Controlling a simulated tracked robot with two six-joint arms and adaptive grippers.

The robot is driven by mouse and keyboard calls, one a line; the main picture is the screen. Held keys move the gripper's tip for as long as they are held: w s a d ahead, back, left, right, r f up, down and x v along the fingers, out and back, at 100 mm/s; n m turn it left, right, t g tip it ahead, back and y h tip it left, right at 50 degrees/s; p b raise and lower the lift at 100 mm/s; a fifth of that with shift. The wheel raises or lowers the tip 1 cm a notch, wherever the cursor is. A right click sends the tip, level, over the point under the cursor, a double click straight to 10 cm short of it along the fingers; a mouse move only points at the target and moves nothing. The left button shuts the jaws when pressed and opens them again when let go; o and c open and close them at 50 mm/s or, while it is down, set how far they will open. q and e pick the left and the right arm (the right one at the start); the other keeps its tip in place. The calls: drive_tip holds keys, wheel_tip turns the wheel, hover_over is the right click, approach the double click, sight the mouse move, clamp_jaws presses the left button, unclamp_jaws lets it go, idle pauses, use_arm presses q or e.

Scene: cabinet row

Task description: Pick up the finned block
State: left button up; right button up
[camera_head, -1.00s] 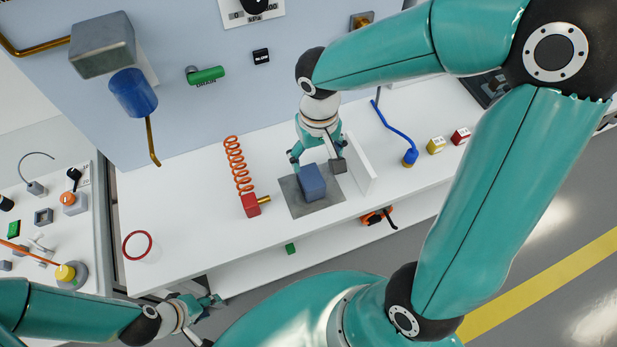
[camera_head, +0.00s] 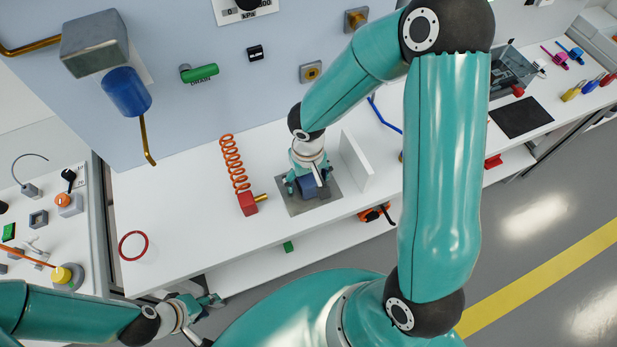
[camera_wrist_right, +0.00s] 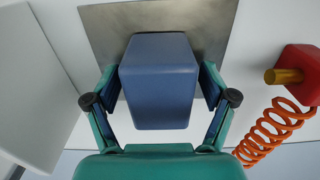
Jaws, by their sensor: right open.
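A blue block (camera_head: 309,189), the only thing here that fits the finned block, sits on a grey metal plate (camera_head: 332,205) on the white bench. No fins can be made out. In the right wrist view the block (camera_wrist_right: 158,95) is large and central. My right gripper (camera_head: 306,183) is over the block from above. Its open fingers stand on both sides of the block in the right wrist view; whether they touch it I cannot tell. My left gripper (camera_head: 212,301) is low at the left, away from the block, its jaws too small to read.
A white upright panel (camera_head: 356,160) stands just right of the plate. A red block with a brass stub (camera_head: 248,203) and an orange coiled hose (camera_head: 234,163) are to its left. A red ring (camera_head: 133,246) lies further left. Bare bench lies between ring and hose.

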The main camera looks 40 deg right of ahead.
drive_tip(key=shift+f, duration=0.15)
drive_tip(key=c, duration=1.5)
drive_tip(key=shift+c, duration=0.2)
